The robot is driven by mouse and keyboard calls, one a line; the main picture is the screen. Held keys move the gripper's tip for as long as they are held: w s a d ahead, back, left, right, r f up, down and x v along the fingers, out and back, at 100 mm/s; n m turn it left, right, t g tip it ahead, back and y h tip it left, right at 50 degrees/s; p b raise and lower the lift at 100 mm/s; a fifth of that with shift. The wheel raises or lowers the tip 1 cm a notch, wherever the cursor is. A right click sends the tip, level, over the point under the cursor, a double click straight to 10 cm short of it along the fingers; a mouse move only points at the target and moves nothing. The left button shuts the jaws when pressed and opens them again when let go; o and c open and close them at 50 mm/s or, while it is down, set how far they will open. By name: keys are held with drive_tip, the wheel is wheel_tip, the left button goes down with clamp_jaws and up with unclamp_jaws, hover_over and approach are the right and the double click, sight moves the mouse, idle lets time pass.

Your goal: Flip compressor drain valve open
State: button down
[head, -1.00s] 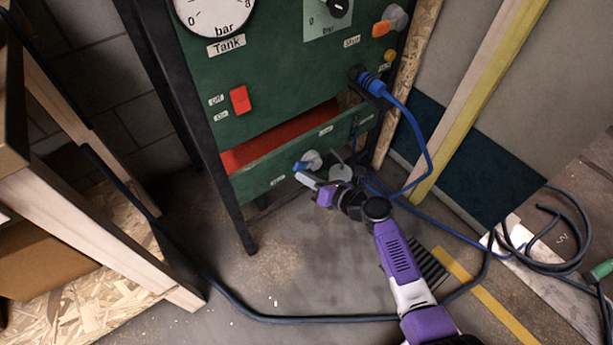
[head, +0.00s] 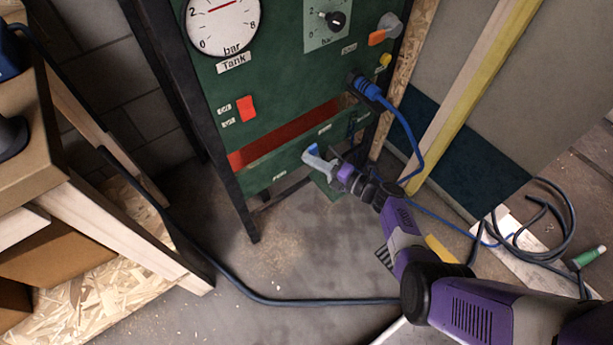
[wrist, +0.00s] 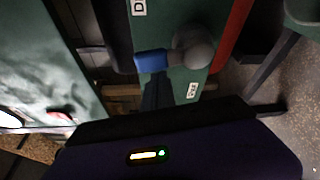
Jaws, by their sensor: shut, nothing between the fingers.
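The drain valve sits on the lower green panel of the compressor. In the wrist view the blue lever (wrist: 151,60) sticks out to the left from a round grey valve body (wrist: 191,48). Small white labels lie above and below the valve there, too small or cut off to read surely. My gripper is shut and empty, close in front of the valve. I cannot tell whether it touches the lever.
A red switch (head: 246,108), a tank gauge (head: 222,24) and a blue plug (head: 366,86) with its cable are on the compressor's front. A wooden shelf (head: 120,225) stands left. A dark hose (head: 300,302) crosses the floor. A yellow-edged post (head: 470,90) rises at right.

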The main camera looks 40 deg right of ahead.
drive_tip(key=shift+d+r+p, duration=0.2)
drive_tip(key=shift+d+p, duration=0.1)
drive_tip(key=shift+d, duration=0.2)
idle(0.4)
